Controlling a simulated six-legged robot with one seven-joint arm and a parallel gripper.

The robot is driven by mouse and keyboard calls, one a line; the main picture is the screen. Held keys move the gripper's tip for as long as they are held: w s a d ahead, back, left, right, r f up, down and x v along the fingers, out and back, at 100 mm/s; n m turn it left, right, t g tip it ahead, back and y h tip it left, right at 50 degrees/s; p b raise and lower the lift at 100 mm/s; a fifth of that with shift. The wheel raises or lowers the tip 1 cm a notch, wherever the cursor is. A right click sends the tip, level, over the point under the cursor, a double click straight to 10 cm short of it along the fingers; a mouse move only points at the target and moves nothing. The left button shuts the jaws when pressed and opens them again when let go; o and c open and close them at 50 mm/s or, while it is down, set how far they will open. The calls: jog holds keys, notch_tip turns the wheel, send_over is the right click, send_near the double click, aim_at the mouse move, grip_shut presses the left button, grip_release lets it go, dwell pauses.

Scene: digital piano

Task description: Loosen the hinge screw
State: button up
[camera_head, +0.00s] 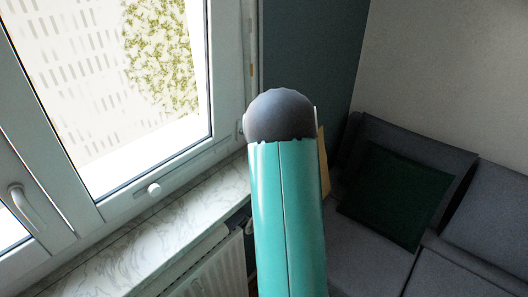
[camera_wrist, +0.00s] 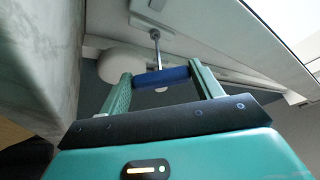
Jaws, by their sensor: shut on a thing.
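In the wrist view my gripper (camera_wrist: 161,76) has two green fingers shut on the ends of a blue handle (camera_wrist: 162,77). A thin metal shaft (camera_wrist: 156,48) rises from the middle of this handle, like a T-handled tool. The far end of the shaft meets a pale fitting (camera_wrist: 154,10) on the white frame; I take this to be the hinge. The screw itself cannot be made out, and I cannot tell whether the tip sits in it. In the head view my own green arm hides the gripper, the tool and the hinge.
A window (camera_head: 108,85) with a white frame stands at the left, above a marbled sill (camera_head: 150,225) and a radiator (camera_head: 222,270). A grey sofa (camera_head: 480,220) with a dark green cushion (camera_head: 396,195) is at the right. A rounded white object (camera_wrist: 121,60) is close to the left finger.

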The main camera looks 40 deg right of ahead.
jog(key=shift+s, duration=0.35)
jog(key=shift+s+d+f, duration=0.1)
jog(key=shift+s+d, duration=0.05)
jog(key=shift+s, duration=0.25)
jog(key=shift+s, duration=0.2)
jog(key=shift+s+d+f, duration=0.1)
jog(key=shift+s+f, duration=0.05)
jog(key=shift+s, duration=0.95)
jog(key=shift+s+d+f, duration=0.1)
jog(key=shift+s, duration=0.95)
